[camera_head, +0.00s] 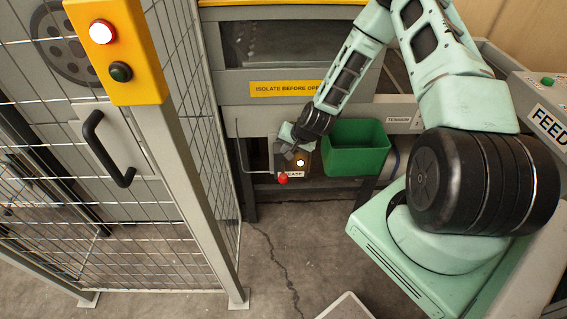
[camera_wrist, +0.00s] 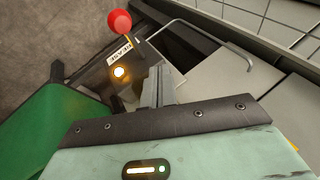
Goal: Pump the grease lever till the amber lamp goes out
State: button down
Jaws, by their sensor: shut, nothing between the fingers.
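The grease unit is a dark box (camera_wrist: 97,82) with a white label, low on the machine front. Its amber lamp (camera_head: 300,162) is lit and glows bright; it also glows in the wrist view (camera_wrist: 119,72). The grease lever ends in a red ball knob (camera_head: 283,178), low at the box's front; the knob also shows at the top of the wrist view (camera_wrist: 119,21). My gripper (camera_head: 289,151) is shut and empty, close in front of the box. In the wrist view its fingers (camera_wrist: 158,86) are together, beside the lamp and apart from the red knob.
A green bin (camera_head: 355,150) hangs just right of the grease unit. A thin bent metal rod (camera_head: 241,150) stands out left of it. A mesh fence gate (camera_head: 150,190) with a yellow button box (camera_head: 119,50) fills the left.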

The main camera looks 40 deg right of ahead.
aim_at(285, 176)
jog(key=shift+w+a+r+p, duration=0.1)
jog(key=shift+w+r+p, duration=0.2)
jog(key=shift+r+p, duration=0.35)
jog(key=f+b, duration=0.2)
jog(key=s+f+b, duration=0.1)
jog(key=f+b, duration=0.1)
jog(key=f, duration=0.1)
jog(key=s+a+f+b, duration=0.1)
jog(key=f+b, duration=0.1)
jog(key=f, duration=0.1)
jog(key=shift+a+f, duration=0.1)
jog(key=shift+f, duration=0.15)
dwell(1.9)
jog(key=shift+f+b, duration=0.4)
jog(key=shift+b, duration=0.05)
